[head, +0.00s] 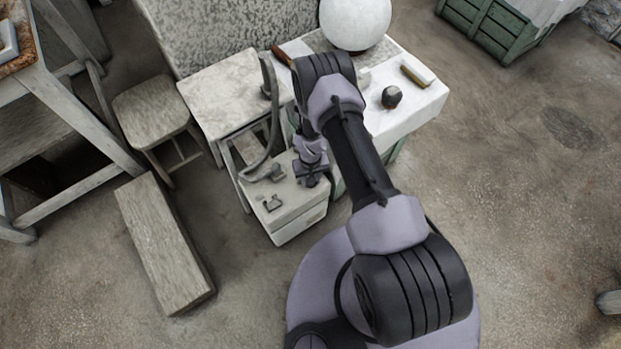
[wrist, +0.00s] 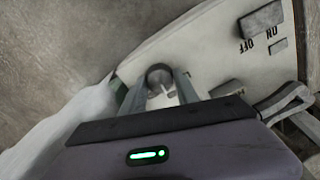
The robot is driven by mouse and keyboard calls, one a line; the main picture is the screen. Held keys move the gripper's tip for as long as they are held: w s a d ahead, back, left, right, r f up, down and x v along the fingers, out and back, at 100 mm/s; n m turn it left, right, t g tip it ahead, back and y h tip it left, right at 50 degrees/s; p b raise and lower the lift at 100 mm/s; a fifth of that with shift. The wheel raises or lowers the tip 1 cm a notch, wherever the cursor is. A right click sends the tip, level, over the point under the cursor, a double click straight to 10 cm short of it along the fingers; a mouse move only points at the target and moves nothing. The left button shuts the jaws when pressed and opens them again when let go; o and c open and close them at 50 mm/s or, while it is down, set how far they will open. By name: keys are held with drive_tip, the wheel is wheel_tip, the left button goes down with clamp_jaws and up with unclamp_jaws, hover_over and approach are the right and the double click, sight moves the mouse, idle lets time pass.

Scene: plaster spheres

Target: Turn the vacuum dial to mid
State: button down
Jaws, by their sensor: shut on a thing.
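The vacuum (head: 290,214) is a pale box on the floor, left of my arm in the head view. My gripper (wrist: 160,76) points down at its top and is shut on the dial (wrist: 161,80), a round dark grey knob with a pale mark on its face. One finger lies on each side of the knob. The mark points toward the lower right in the wrist view; no scale or setting label is readable around it. In the head view my gripper (head: 312,176) hides the dial.
The vacuum's ON/OFF switch (wrist: 262,20) sits on the same panel. A grey hose (head: 271,130) rises behind the vacuum. A white table (head: 425,105) bearing a plaster sphere (head: 355,20) stands close behind; a wooden stool (head: 150,110) and plank (head: 163,245) lie left.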

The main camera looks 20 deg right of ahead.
drive_tip(key=shift+n, duration=0.4)
drive_tip(key=c, duration=0.9)
unclamp_jaws()
drive_tip(key=shift+r, duration=0.1)
wheel_tip(320, 180, up, 17)
drive_tip(key=p, duration=0.7)
drive_tip(key=shift+r, duration=0.15)
